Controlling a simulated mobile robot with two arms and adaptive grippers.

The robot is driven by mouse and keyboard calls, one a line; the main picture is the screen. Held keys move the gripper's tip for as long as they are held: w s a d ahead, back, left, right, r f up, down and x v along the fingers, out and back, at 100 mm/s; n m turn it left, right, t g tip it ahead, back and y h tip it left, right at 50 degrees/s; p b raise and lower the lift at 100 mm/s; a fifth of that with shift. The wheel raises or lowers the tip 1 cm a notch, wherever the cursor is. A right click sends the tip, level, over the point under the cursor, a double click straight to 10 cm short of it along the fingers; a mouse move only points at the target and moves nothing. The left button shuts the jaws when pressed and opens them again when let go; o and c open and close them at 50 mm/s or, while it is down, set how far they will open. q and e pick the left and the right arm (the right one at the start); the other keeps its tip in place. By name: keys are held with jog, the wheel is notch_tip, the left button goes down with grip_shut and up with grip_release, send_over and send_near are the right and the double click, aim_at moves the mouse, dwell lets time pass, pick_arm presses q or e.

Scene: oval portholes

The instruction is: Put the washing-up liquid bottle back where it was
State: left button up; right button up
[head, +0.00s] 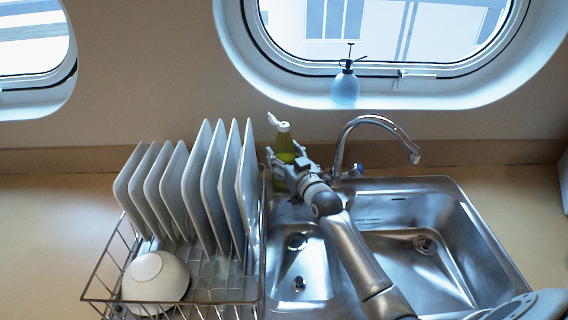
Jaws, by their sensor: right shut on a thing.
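The washing-up liquid bottle (284,143) is green with a white cap. It stands upright behind the sink, between the dish rack and the tap. My right gripper (283,165) is shut on the bottle's body, and its fingers and wrist hide the lower part. I cannot tell whether the bottle's base touches the counter. My left gripper is not in view.
A wire dish rack (104,299) with several white plates and a bowl (156,278) stands close on the left. The tap (378,122) arches over the steel sink (440,215) on the right. A blue spray bottle (345,88) stands on the window ledge.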

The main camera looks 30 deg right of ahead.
dwell(0.3)
jog(key=shift+f, duration=0.15)
jog(key=o, duration=0.9)
jog(key=shift+s, duration=0.1)
jog(key=shift+o, duration=0.2)
